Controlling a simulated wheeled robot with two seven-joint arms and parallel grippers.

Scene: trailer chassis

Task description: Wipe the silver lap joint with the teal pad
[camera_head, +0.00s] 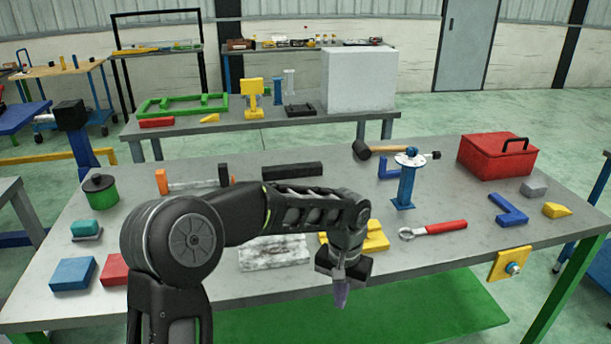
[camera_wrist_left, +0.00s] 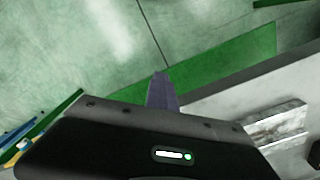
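The teal pad (camera_head: 84,228) sits on a small grey base at the left of the table. The silver lap joint (camera_head: 273,252) looks like a flat, mottled grey-white plate lying near the front middle of the table, partly behind my left arm. It also shows in the left wrist view (camera_wrist_left: 277,124). My left gripper (camera_head: 341,292) points down near the table's front edge, right of the plate and apart from it. Its fingers look like a single purple prong in the left wrist view (camera_wrist_left: 161,93), shut with nothing visible in them. My right gripper is not in view.
Blue (camera_head: 73,274) and red (camera_head: 114,270) blocks lie front left. A green canister (camera_head: 101,194) stands behind the pad. Yellow blocks (camera_head: 376,240) lie beside my gripper.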

